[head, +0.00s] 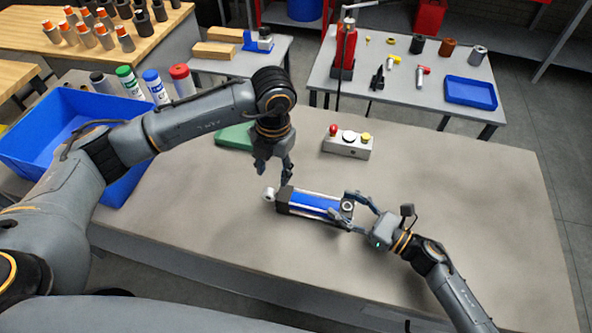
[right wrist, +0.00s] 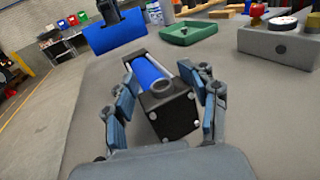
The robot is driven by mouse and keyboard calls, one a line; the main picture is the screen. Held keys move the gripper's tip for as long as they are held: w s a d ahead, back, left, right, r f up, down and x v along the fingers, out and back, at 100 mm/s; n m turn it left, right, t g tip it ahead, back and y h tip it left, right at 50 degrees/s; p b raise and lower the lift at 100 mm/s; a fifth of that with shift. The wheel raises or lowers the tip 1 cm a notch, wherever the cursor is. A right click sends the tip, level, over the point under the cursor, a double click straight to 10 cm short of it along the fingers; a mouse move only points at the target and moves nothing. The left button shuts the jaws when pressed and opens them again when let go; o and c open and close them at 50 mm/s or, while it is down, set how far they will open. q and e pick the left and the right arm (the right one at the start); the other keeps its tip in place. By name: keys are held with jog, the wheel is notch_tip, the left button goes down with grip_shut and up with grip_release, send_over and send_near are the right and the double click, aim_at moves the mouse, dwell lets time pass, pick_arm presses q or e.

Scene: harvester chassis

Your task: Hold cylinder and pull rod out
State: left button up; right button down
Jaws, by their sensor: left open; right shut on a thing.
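The blue cylinder (head: 315,203) with black end blocks lies on the grey table (head: 440,205). Its rod's silver eye end (head: 268,193) sticks out at its left end. My right gripper (head: 342,207) is shut on the cylinder's right end block. The right wrist view shows this dark end block (right wrist: 170,112) between my two fingers, with the blue barrel (right wrist: 152,75) behind it. My left gripper (head: 275,174) is open and points down just above the rod end, apart from it. The rod itself is mostly hidden inside the cylinder.
A control box (head: 348,143) with red, white and yellow buttons stands behind the cylinder. A green tray (head: 234,137) lies behind my left gripper, and a blue bin (head: 40,130) is at the left. The table's right side is clear.

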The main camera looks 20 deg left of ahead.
aim_at(271, 192)
pick_arm(q)
jog(key=m, duration=0.1)
jog(key=d+m, duration=0.1)
jog(key=m, duration=0.1)
jog(key=shift+d+r+y, duration=0.1)
jog(key=shift+d+y, duration=0.05)
jog(key=shift+y, duration=0.15)
jog(key=m, duration=0.1)
jog(key=d+m, duration=0.1)
jog(key=m, duration=0.1)
jog(key=m+y, duration=0.1)
jog(key=m, duration=0.1)
jog(key=shift+d+r, duration=0.15)
jog(key=shift+d, duration=0.1)
jog(key=a+f+m, duration=0.1)
jog(key=f+m, duration=0.1)
jog(key=f, duration=0.1)
jog(key=a+f+m+y, duration=0.1)
jog(key=f+m, duration=0.2)
jog(key=f, duration=0.1)
jog(key=a+f+m+y, duration=0.1)
jog(key=a+f+m, duration=0.1)
jog(key=f, duration=0.1)
jog(key=shift+w+f+m, duration=0.2)
jog(key=shift+m, duration=0.1)
grip_shut()
